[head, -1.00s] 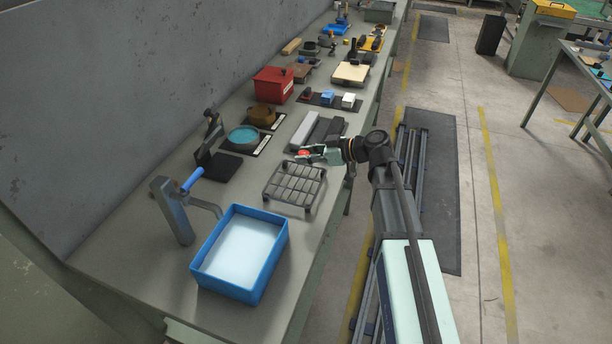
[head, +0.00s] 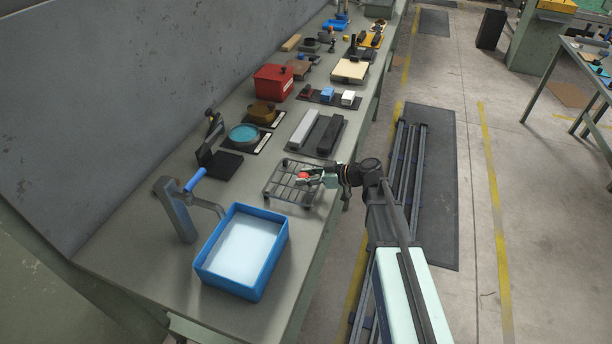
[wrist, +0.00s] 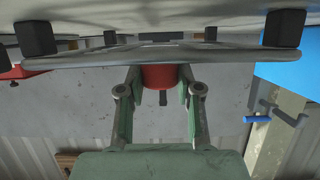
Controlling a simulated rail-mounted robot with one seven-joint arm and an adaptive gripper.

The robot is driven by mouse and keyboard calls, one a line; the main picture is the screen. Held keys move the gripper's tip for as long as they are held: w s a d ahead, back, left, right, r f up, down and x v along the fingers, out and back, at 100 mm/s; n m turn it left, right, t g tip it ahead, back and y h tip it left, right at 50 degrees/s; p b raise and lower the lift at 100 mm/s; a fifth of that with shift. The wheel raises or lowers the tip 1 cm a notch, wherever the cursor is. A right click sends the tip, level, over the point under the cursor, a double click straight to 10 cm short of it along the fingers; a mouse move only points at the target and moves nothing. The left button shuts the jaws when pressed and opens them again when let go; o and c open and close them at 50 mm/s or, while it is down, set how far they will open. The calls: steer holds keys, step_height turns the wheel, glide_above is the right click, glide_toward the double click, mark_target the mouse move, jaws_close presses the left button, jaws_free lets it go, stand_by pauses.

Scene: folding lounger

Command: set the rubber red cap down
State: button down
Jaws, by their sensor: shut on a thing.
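The red cap (head: 303,175) is between the fingers of my gripper (head: 311,178), over the wire rack (head: 270,188) on the bench. In the wrist view the red cap (wrist: 160,77) sits between the two green fingers of my gripper (wrist: 160,84), which are shut on it. The wrist picture appears upside down, with the rack (wrist: 90,55) and its dark feet across the top. The cap's edge shows close to the rack's edge there. I cannot tell whether the cap touches the rack.
A blue tub (head: 276,262) with pale contents stands in front of the rack, beside a grey post with a blue handle (head: 195,180). Behind the rack lie grey and black bars (head: 324,136). A teal round dish (head: 243,134) is to the left.

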steer(key=shift+f+b, duration=0.15)
steer(key=shift+b, duration=0.15)
steer(key=c, duration=0.8)
jaws_free()
steer(key=shift+r, duration=0.2)
steer(key=b+v, duration=0.3)
steer(key=v, duration=0.7)
steer(key=shift+d+b, duration=0.3)
steer(key=shift+b, duration=0.05)
steer(key=shift+s+d+r, duration=0.25)
steer(key=shift+d+r, duration=0.05)
steer(key=shift+d, duration=0.3)
